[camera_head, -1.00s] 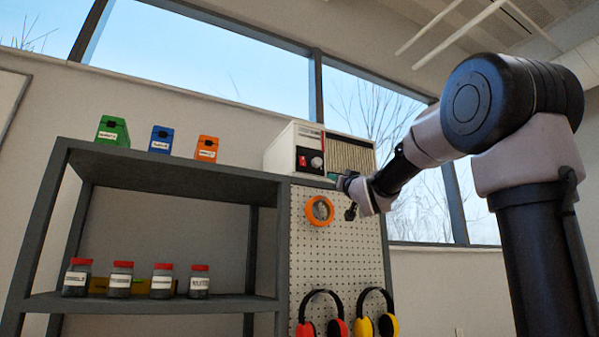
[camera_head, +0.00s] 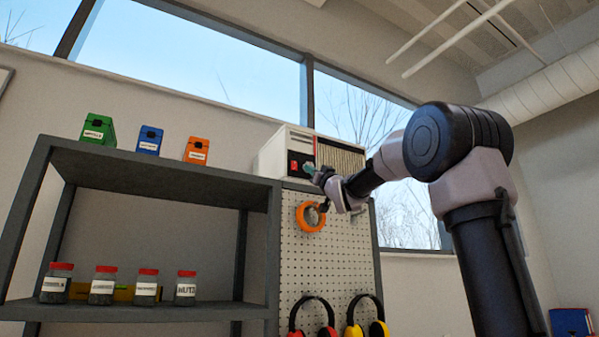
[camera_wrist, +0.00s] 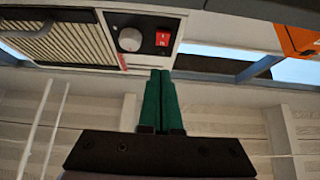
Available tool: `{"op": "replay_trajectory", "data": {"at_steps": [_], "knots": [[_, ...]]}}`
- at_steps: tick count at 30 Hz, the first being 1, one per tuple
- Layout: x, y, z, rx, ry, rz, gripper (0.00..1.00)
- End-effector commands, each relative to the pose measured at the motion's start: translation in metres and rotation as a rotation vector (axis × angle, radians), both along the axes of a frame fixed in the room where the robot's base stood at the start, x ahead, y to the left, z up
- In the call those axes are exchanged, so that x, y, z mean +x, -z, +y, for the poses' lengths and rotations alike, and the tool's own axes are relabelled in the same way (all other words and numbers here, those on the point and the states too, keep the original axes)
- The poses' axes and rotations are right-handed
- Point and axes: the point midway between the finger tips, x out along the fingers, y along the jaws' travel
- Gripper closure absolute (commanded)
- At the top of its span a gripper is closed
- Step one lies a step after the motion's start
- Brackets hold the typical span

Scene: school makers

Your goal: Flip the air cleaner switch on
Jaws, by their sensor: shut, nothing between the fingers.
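The air cleaner (camera_head: 270,158) is a white box with a tan grille, on top of the shelf's right end. Its red switch (camera_head: 293,167) is on the front panel, left of the grille; in the wrist view the red switch (camera_wrist: 163,39) sits beside a round grey knob (camera_wrist: 129,39). My gripper (camera_head: 309,169) is in front of the panel, just right of the switch in the head view. In the wrist view its green fingers (camera_wrist: 161,74) are shut together and empty, with tips close to the panel's edge near the switch. Contact cannot be told.
Green (camera_head: 98,129), blue (camera_head: 149,140) and orange (camera_head: 197,150) boxes stand on the shelf top, left of the air cleaner. Below the cleaner, a pegboard (camera_head: 345,240) holds orange tape (camera_head: 310,216) and two pairs of ear muffs (camera_head: 368,312). Several red-lidded jars (camera_head: 103,285) stand on the lower shelf.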

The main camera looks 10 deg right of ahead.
Motion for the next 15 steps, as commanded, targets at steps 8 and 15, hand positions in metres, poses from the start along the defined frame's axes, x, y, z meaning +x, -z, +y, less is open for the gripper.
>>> {"op": "replay_trajectory", "data": {"at_steps": [8, 15], "knots": [[0.046, -0.03, 0.014, 0.001, -0.001, 0.002, 1.0], [0.071, -0.026, 0.023, 0.001, -0.001, 0.0, 1.0]]}}
